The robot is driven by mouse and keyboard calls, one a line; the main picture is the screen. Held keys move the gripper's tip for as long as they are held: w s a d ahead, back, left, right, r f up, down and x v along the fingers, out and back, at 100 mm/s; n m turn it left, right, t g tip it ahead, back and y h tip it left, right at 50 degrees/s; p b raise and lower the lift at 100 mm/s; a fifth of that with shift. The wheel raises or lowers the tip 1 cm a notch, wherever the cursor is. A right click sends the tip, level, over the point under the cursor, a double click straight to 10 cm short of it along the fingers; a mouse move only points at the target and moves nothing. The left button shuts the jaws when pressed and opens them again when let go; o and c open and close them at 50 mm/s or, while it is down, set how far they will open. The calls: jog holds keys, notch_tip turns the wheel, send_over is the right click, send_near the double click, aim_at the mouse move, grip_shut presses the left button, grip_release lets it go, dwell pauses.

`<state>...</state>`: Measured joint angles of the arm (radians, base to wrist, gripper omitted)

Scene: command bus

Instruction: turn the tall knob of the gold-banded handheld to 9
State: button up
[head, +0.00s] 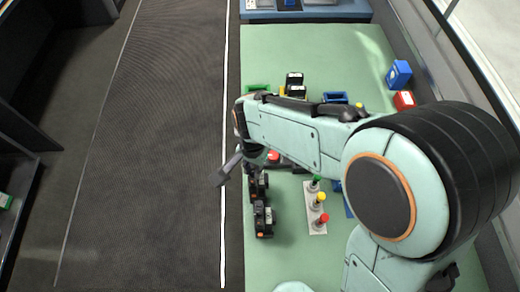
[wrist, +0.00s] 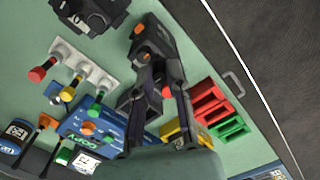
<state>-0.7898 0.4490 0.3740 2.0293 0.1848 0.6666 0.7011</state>
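Two black handhelds stand on the green table in the head view, a nearer one (head: 263,220) and one (head: 258,186) just beyond it. In the wrist view, one black handheld (wrist: 150,42) with an orange knob lies at my fingertips, and another (wrist: 95,12) is at the top edge. I cannot make out a gold band or any dial numbers. My gripper (wrist: 153,95) shows two dark fingers apart, beside the handheld's lower end. A small red part shows between them. The fingers hide the tall knob, and I cannot tell whether they touch it.
A white plate (wrist: 92,68) carries red, yellow and green knobs beside the handhelds. A blue box (wrist: 88,122) with a label stands close to my gripper. Red, yellow and green bins (wrist: 208,100) stand at the right. The table's edge and dark floor (head: 165,150) lie beyond.

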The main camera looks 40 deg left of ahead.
jog(key=o, duration=0.4)
jog(key=shift+o, duration=0.2)
jog(key=shift+r, duration=0.1)
notch_tip(320, 180, up, 12)
jog(key=shift+w+d, duration=0.15)
